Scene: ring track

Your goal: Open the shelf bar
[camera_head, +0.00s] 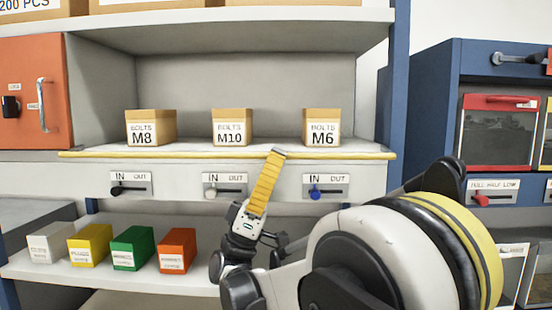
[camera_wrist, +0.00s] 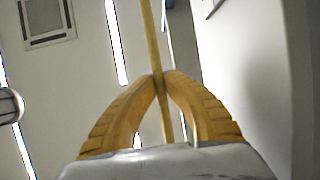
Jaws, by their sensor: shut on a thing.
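The shelf bar (camera_head: 150,154) is a long thin yellow strip along the front edge of the middle shelf. It also shows in the wrist view (camera_wrist: 148,35) as a yellow strip running upright between my fingers. My gripper (camera_head: 277,154) reaches up to it right of the shelf's centre, between the M10 and M6 boxes. In the wrist view, the yellow fingertips of my gripper (camera_wrist: 163,76) close together on the bar. My fingers hide a short piece of the bar.
Boxes marked M8 (camera_head: 151,128), M10 (camera_head: 232,127) and M6 (camera_head: 322,127) stand on the shelf behind the bar. Three IN/OUT sliders sit below it, including a blue one (camera_head: 315,191). Several coloured boxes lie on the lower shelf (camera_head: 205,272). A blue cabinet (camera_head: 455,85) stands right.

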